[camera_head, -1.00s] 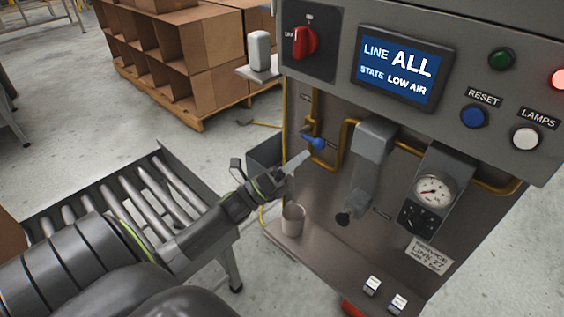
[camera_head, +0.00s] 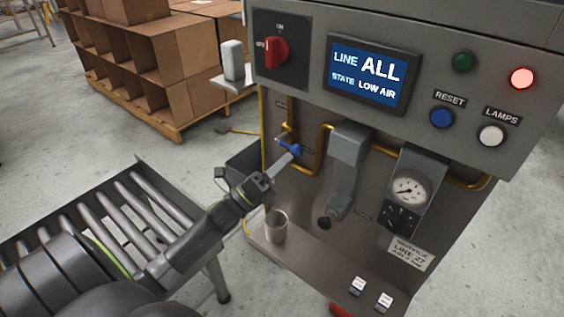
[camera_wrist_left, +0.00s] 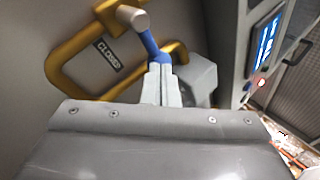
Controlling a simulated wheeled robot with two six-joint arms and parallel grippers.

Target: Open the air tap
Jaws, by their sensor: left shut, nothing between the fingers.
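The air tap shows in the head view as a small blue handle (camera_head: 290,149) on a yellow pipe at the panel's left side. In the left wrist view the blue handle (camera_wrist_left: 151,43) slants down from a grey round end to my fingertips. A label (camera_wrist_left: 107,55) reading CLOSED is on the panel beside it. My left gripper (camera_head: 295,153) is shut and empty, its fingertips at the handle's lower end; in the left wrist view its fingers (camera_wrist_left: 160,68) overlap that end. I cannot tell whether they touch. My right gripper is not in view.
The screen (camera_head: 372,75) reads LINE ALL, STATE LOW AIR. A red lamp (camera_head: 522,78) is lit. A red rotary switch (camera_head: 275,52), a gauge (camera_head: 409,189) and a cup (camera_head: 276,226) on the lower ledge are nearby. A roller conveyor (camera_head: 130,215) lies below my left arm.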

